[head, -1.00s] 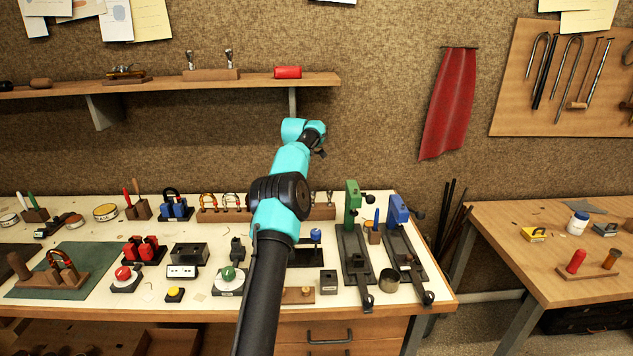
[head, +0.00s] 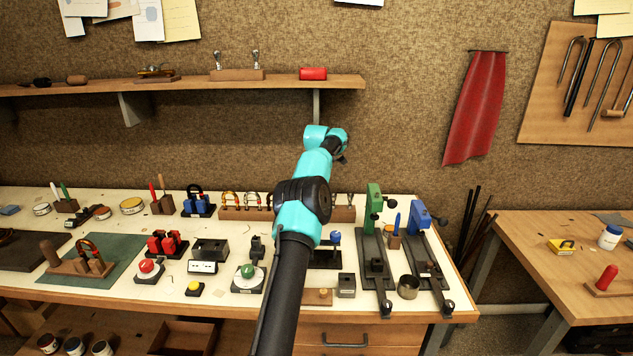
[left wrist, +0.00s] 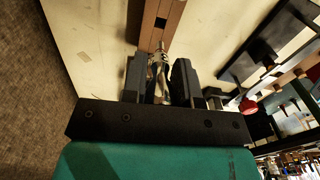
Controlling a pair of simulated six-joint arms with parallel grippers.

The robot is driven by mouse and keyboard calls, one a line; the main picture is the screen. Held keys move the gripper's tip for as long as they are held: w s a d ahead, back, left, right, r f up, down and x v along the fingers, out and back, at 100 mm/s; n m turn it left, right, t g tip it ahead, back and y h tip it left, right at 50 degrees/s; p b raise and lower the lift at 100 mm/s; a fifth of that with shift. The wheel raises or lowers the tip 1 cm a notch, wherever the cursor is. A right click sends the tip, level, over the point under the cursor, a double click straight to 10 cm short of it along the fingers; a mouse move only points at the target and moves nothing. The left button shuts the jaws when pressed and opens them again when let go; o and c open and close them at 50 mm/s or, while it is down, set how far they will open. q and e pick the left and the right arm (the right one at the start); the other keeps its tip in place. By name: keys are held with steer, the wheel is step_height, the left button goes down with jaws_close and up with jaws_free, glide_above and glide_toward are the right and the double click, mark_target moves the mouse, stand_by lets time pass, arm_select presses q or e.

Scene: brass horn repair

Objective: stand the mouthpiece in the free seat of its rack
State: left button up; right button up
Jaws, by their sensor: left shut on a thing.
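My left gripper (left wrist: 160,68) is shut on a silvery mouthpiece (left wrist: 158,82), which lies between the two dark fingers in the left wrist view. A brown wooden rack (left wrist: 172,14) with a dark square opening appears just beyond the mouthpiece tip; whether they touch I cannot tell. In the head view my left gripper (head: 341,158) is a small dark shape above the back of the bench, and its held mouthpiece is not clear. A wooden rack (head: 344,214) with two small silvery pieces stands on the bench below it, partly hidden by my arm. My right gripper is not in view.
Green (head: 374,210) and blue (head: 418,217) clamp-like tools stand right of the rack. A wooden shelf (head: 180,86) runs along the wall, bearing a block with two silvery pieces (head: 237,73). Several small tools crowd the bench (head: 112,303).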

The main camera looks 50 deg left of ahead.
arm_select(q)
steer(key=shift+f, duration=1.9)
steer(key=shift+f, duration=1.85)
steer(key=o, duration=1)
steer(key=shift+r, duration=0.15)
